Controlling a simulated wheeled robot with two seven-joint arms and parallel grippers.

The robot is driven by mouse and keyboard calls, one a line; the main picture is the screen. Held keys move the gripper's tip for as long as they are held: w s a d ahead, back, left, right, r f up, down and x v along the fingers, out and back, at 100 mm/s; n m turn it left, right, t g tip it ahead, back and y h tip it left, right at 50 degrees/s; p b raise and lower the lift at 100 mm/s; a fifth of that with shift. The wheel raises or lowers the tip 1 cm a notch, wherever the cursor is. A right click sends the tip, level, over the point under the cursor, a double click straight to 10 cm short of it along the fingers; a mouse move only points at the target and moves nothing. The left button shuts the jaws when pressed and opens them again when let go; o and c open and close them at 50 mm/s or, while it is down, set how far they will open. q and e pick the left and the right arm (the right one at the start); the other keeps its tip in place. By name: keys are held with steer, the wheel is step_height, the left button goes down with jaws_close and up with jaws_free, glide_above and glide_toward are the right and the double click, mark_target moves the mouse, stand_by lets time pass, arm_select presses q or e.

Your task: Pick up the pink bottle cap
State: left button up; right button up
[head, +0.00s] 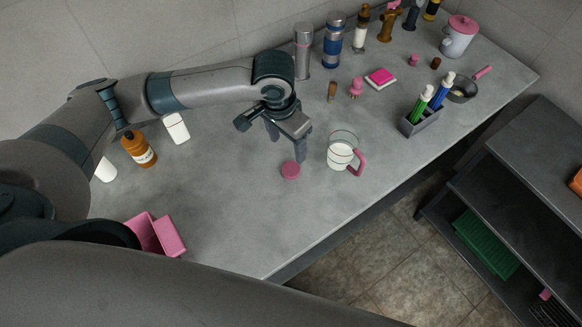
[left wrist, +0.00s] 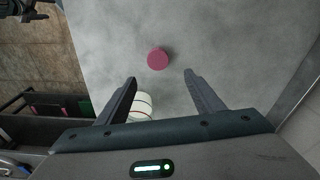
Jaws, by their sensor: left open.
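The pink bottle cap (head: 291,170) is a small round disc lying flat on the grey counter. In the left wrist view the cap (left wrist: 157,59) lies beyond the fingertips, roughly between their lines. My left gripper (head: 287,150) is open and empty, just above and behind the cap in the head view, with its fingers pointing down. It also shows in the left wrist view (left wrist: 160,76), with its two fingers spread apart. The cap does not touch the fingers in the left wrist view. My right gripper cannot be made out in the head view.
A clear cup with a pink handle (head: 342,154) stands close to the right of the cap. A pen holder (head: 420,122), pan (head: 462,89) and several bottles stand farther right and back. Pink boxes (head: 160,236) are at front left. The counter (head: 235,205) left of the cap is clear.

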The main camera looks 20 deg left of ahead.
arm_select(q)
steer(key=p, duration=0.1)
glide_above(291, 169)
steer(key=f, duration=0.5)
steer(key=shift+w+a+f, duration=0.1)
steer(key=shift+a+f, duration=0.2)
steer(key=shift+f, duration=0.1)
steer(key=shift+f+p, duration=0.6)
steer(key=shift+f, duration=0.05)
steer(key=f, duration=0.1)
steer(key=f+p, duration=0.1)
steer(key=f, duration=0.1)
steer(key=shift+s+d, duration=0.2)
steer(key=shift+f, duration=0.5)
steer(key=c, duration=1.1)
